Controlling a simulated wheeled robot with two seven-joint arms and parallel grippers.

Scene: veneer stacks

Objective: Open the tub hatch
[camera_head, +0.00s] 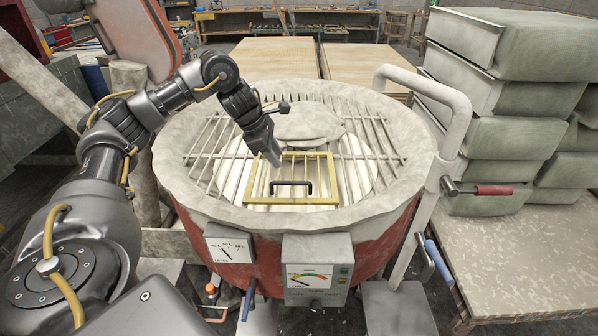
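The tub (180,160) is a round, red-sided vessel with a thick pale rim, in the middle of the head view. A grate of metal bars (215,150) covers its opening. The hatch (331,165) is a yellow barred frame lying flat in the front part of the grate, and it looks closed. A black handle (291,184) stands near its front edge. My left gripper (273,160) points down just above the hatch's back left corner, apart from the handle. Its fingers are seen edge-on, so their opening is unclear. My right gripper is not in view.
A pale bent pipe (455,110) rises at the tub's right rim, with a red-handled lever (490,190) beside it. Gauge boxes (317,270) hang on the tub's front. Stacked greenish blocks (510,150) stand on the right. Wooden sheet stacks (275,58) lie behind.

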